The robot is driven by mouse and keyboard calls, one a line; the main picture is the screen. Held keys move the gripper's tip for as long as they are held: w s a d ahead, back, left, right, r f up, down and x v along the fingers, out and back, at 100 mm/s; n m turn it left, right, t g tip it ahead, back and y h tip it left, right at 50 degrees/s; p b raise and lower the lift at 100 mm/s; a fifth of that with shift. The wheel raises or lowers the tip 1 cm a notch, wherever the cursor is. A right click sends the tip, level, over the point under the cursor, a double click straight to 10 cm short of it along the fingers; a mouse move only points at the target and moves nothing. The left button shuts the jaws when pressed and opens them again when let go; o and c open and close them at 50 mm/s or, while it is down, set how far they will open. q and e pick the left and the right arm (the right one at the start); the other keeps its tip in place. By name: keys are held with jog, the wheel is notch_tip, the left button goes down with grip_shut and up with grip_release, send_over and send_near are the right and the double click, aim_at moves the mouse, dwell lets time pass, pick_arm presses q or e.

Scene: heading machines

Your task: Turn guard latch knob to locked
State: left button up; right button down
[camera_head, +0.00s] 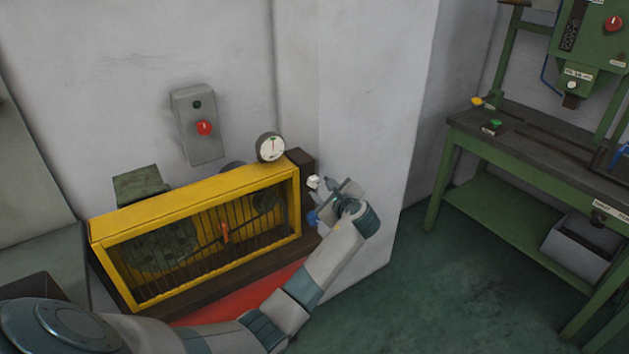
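The yellow guard (192,198) with a barred front stands against the wall at left of centre. A small white knob (313,181) sits at the right end of the machine, beside a dark brown post (302,166); I cannot tell if it is the guard latch knob, nor its setting. A blue knob (312,217) is just below it. My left gripper (331,186) is right beside the white knob, fingers toward it. I cannot tell whether they touch it or how far they are apart. My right gripper is out of view.
A round gauge (270,147) stands above the guard, and a grey box with a red button (204,128) is on the wall. A wall corner (375,130) is close behind my gripper. A green workbench (530,150) is at right, with clear floor before it.

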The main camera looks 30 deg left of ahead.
aim_at(315, 183)
pick_arm(q)
jog(key=shift+p+x, duration=0.5)
jog(key=shift+x, duration=3.1)
jog(key=c, duration=0.8)
